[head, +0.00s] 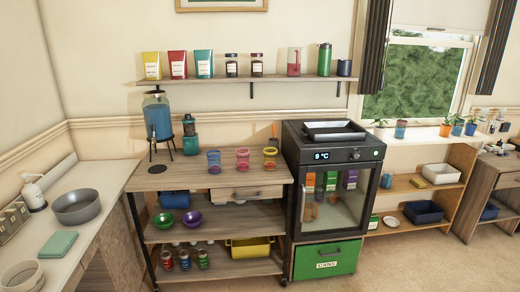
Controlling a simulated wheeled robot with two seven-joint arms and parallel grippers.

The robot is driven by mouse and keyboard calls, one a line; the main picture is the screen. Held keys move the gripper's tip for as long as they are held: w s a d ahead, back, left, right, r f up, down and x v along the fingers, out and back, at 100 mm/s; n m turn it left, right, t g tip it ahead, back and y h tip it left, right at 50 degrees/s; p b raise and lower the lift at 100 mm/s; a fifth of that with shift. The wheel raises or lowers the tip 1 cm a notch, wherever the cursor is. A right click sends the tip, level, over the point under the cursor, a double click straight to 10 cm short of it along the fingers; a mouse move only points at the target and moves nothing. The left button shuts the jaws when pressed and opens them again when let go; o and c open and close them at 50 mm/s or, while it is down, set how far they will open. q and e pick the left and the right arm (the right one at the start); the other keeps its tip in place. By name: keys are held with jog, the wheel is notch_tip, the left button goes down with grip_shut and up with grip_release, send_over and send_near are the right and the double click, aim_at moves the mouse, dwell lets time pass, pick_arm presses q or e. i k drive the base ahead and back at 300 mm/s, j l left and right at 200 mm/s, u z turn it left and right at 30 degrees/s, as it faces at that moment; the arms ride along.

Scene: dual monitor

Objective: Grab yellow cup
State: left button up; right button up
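A yellow cup (270,158) stands upright on the wooden top of the shelving cart (228,177). It is the rightmost of three similar cups, beside a red cup (242,159) and a blue cup (214,161). The yellow cup looks see-through, with coloured bands. It stands near the right end of the top, close to the black fridge. Neither of my grippers is in view.
A black glass-door fridge (333,185) rises right of the cart. A wall shelf (270,79) hangs above. A counter with a grey pot (76,206) is at left.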

aim_at(271, 154)
jog(key=i, duration=1.1)
jog(key=i+l+u, duration=0.1)
jog(key=i, duration=1.05)
